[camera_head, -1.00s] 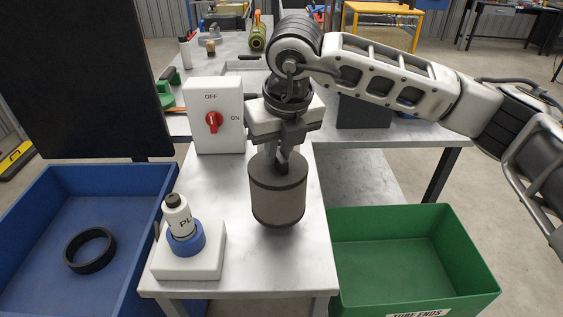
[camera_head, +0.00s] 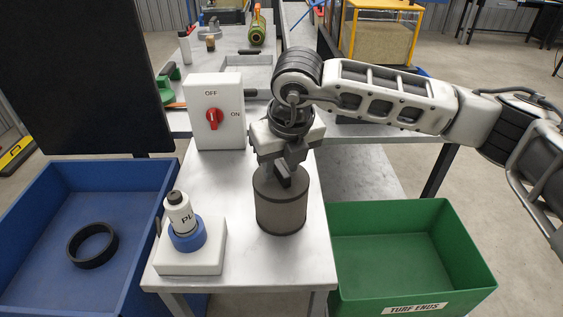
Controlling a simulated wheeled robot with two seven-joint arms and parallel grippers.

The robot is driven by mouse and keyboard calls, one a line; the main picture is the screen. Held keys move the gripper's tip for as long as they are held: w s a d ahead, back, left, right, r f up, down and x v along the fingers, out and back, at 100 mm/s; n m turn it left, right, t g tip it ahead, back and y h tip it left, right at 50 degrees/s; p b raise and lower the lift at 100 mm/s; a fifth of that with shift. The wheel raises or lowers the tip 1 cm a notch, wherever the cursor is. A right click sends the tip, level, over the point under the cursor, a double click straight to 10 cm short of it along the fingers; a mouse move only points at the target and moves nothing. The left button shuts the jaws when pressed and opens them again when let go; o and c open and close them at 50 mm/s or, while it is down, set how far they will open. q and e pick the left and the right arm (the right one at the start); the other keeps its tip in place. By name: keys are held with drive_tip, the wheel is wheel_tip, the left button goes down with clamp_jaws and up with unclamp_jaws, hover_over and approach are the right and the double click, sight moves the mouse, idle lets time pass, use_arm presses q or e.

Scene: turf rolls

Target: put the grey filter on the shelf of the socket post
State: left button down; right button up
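The grey filter (camera_head: 280,208) is an upright dark grey cylinder at the right of the narrow metal table. My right gripper (camera_head: 288,178) points down at its top, and its fingers appear shut on the filter's upper part, partly hidden by the gripper body. I cannot tell whether the filter's bottom touches the table. The socket post (camera_head: 181,212) stands to the left, white with a dark cap and the letters "PL", on a white block (camera_head: 190,262) with a blue collar (camera_head: 188,236) round its lower part. No filter is on it. My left gripper is out of view.
A white switch box (camera_head: 215,135) with a red knob stands behind on the table (camera_head: 240,262). A blue bin (camera_head: 30,225) holding a black ring (camera_head: 92,246) is at the left. A green bin (camera_head: 410,235) is at the right. The table between post and filter is clear.

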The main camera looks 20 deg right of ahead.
use_arm(q)
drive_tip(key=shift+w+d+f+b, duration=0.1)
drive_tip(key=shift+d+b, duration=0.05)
drive_tip(key=shift+b, duration=0.5)
use_arm(e)
drive_tip(key=v, duration=1.2)
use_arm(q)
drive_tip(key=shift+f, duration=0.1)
use_arm(e)
drive_tip(key=shift+s, duration=0.1)
